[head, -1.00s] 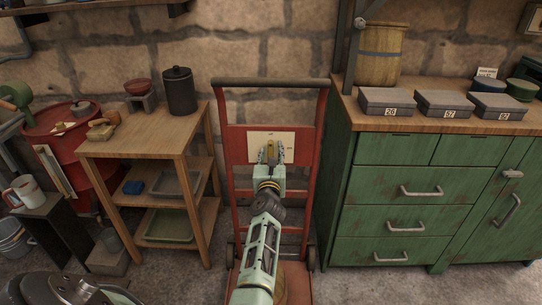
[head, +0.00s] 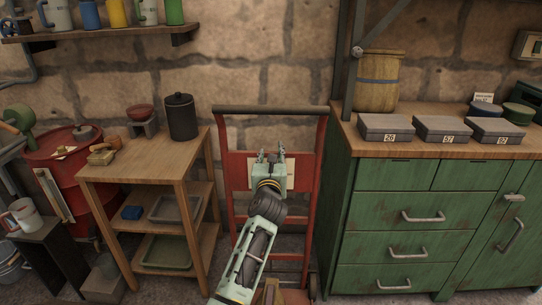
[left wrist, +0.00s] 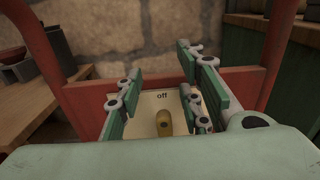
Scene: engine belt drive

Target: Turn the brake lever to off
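The brake lever is a short brass-coloured handle (left wrist: 164,122) on a cream plate (left wrist: 150,101), which is fixed to a red hand-truck frame. The plate bears the word "off" just above the lever, and the lever points up towards it. The plate also shows in the head view (head: 292,176), where my gripper hides the lever. My left gripper (head: 271,154) is in front of the plate with its fingers spread. In the left wrist view the lever shows between the two fingers, apart from both. My right gripper is not in view.
The red hand truck (head: 319,180) stands against the stone wall. A wooden shelf table (head: 150,158) is to its left and a green cabinet (head: 395,216) to its right. The cabinet top holds several grey boxes and a wooden barrel (head: 379,82).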

